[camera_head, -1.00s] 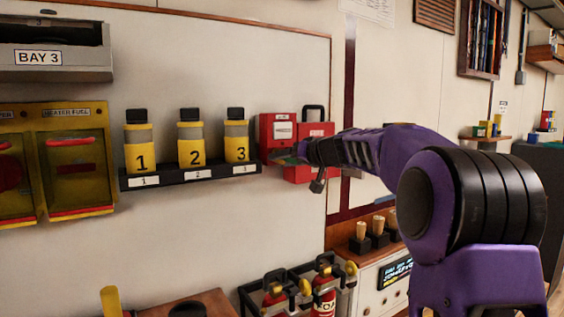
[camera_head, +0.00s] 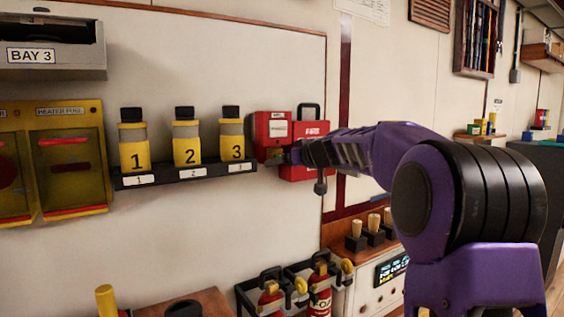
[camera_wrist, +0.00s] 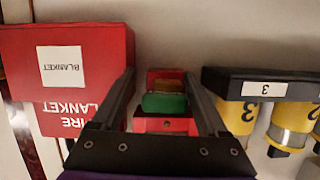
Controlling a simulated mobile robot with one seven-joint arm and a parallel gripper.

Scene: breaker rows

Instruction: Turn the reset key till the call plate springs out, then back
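A red wall box (camera_head: 272,128) with a whitish plate (camera_head: 277,129) on its front hangs right of bottle 3. In the wrist view, which is upside down, a green block (camera_wrist: 164,103), which looks like the reset key, stands out from the red box (camera_wrist: 165,125), with a brownish piece (camera_wrist: 167,86) beside it. My gripper (camera_head: 278,157) is at the lower part of the box. In the wrist view my gripper (camera_wrist: 160,78) has one finger on each side of the green block, with gaps visible. Whether the plate stands out cannot be told.
A red fire blanket case (camera_head: 312,132) hangs close on the right, and also fills the left of the wrist view (camera_wrist: 95,70). A dark rack (camera_head: 205,171) with three numbered yellow bottles is close on the left. Extinguishers (camera_head: 320,290) stand below.

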